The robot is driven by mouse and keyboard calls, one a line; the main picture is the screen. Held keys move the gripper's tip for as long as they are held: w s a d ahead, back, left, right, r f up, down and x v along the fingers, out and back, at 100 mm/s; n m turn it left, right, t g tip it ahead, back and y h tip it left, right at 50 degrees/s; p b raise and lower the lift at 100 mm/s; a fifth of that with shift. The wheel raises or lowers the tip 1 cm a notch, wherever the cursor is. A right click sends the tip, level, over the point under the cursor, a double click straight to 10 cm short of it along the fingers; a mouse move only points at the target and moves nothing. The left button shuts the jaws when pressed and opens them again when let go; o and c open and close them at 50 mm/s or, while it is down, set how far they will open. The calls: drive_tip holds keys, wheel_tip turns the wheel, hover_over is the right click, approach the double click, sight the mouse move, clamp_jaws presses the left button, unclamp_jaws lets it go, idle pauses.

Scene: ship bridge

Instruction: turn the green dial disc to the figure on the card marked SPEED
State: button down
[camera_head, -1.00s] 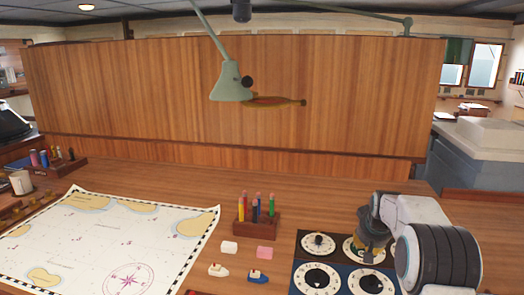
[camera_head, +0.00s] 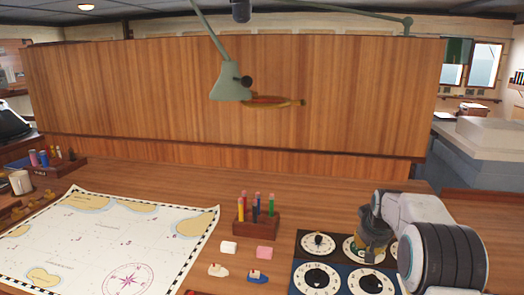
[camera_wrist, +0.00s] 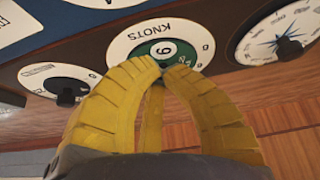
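The green dial disc (camera_wrist: 186,54) lies on a white round dial face marked KNOTS (camera_wrist: 126,44), upside down in the wrist view. A white window on the disc shows a figure that looks like 9, or 6 the other way up. My gripper (camera_wrist: 164,68) has its yellow fingers curved inward, with the tips close together at the disc's near edge. They hide part of the disc, and contact is unclear. In the head view my gripper (camera_head: 370,256) is over the back middle dial. I cannot find a card reading SPEED.
Dials with black knobs flank it at left (camera_wrist: 66,91) and right (camera_wrist: 289,46) in the wrist view. In the head view, a pencil block (camera_head: 256,224), pink and white erasers and two toy boats lie left of the dial panel. A chart (camera_head: 105,240) covers the left.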

drive_tip(key=shift+r+p, duration=1.85)
drive_tip(key=shift+r, duration=0.75)
drive_tip(key=c, duration=2)
unclamp_jaws()
drive_tip(key=shift+r, duration=0.1)
clamp_jaws()
wheel_tip(320, 180, up, 2)
drive_tip(key=g+p, duration=0.1)
drive_tip(key=p, duration=1.1)
drive_tip(key=shift+w+g+y, duration=0.25)
drive_tip(key=shift+g+y, duration=0.05)
drive_tip(key=shift+g, duration=0.1)
